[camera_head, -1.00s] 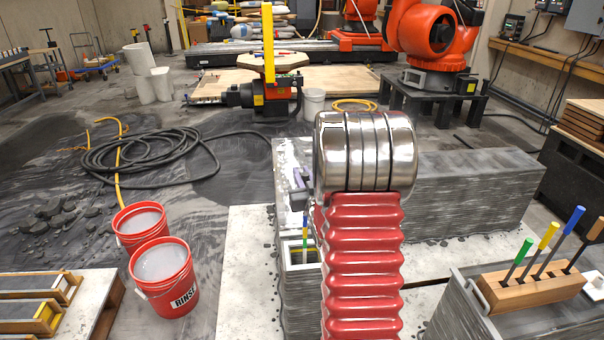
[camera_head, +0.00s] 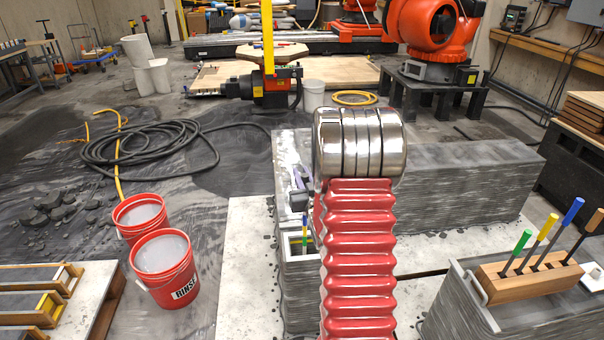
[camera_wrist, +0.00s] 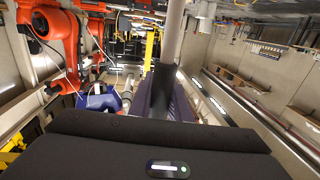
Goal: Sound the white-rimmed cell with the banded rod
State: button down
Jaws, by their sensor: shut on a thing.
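My gripper (camera_head: 299,194) shows at the left of my arm in the head view, partly hidden by it. It is shut on the banded rod (camera_head: 305,228), which hangs roughly upright with blue, yellow and green bands. In the wrist view the purple jaws (camera_wrist: 165,98) close around the rod's dark handle, and a grey shaft (camera_wrist: 174,32) runs away from it. The white-rimmed cell (camera_head: 287,243) is at the near left end of the grey printed wall. The rod's lower part is over or inside its opening; I cannot tell how deep, or whether it touches.
A wooden block (camera_head: 530,279) holding several coloured-handled tools stands on a grey printed piece at right. Two red buckets (camera_head: 165,268) stand on the floor at left. The long grey printed wall (camera_head: 460,180) runs behind my arm. A black hose (camera_head: 150,150) lies coiled beyond the buckets.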

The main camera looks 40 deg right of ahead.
notch_tip(320, 180, down, 2)
jog(key=shift+f, duration=0.15)
dwell(0.6)
dwell(0.7)
notch_tip(320, 180, up, 17)
dwell(1.5)
